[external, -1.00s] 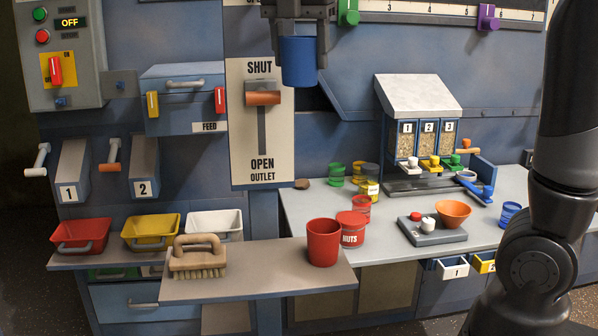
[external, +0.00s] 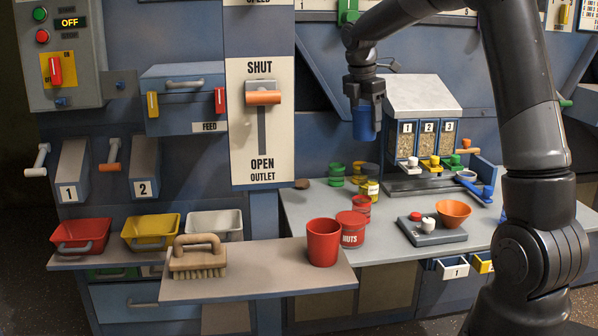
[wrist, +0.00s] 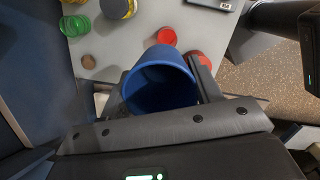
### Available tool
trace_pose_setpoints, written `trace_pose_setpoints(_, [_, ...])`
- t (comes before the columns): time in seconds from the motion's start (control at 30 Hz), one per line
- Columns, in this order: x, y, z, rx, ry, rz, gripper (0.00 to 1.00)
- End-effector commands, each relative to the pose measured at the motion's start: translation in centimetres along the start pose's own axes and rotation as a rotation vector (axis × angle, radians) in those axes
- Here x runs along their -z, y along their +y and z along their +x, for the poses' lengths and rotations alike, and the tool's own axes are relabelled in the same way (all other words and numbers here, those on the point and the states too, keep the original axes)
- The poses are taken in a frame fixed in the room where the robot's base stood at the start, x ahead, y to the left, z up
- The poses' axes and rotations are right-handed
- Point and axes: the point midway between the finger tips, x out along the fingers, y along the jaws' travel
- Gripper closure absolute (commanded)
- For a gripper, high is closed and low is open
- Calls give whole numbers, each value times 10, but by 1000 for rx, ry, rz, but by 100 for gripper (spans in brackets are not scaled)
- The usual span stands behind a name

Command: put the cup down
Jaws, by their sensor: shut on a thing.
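A blue cup (external: 364,124) is held upright in my gripper (external: 365,100), in the air above the grey counter (external: 310,205). The gripper is shut on it. In the wrist view the blue cup (wrist: 160,82) sits between the fingers of my gripper (wrist: 165,95), and I look into its open top. A red cup (external: 323,242) stands on the front shelf (external: 260,284), below and left of my gripper. The far side of the held cup is hidden in the external view.
A red NUTS tin (external: 351,228), small red, green and yellow tins, a scale with an orange bowl (external: 453,213) and a numbered dispenser (external: 420,95) stand on the counter. A brush (external: 198,258) lies on the shelf. Shelf space between brush and red cup is clear.

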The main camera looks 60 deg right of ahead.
Motion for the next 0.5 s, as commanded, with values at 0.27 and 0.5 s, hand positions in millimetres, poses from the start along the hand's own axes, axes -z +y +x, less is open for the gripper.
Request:
trace_pose_setpoints(0.27, [-8,18,96,49,4,315,64])
trace_pose_setpoints(0.5, [-3,25,125,60,2,410,64])
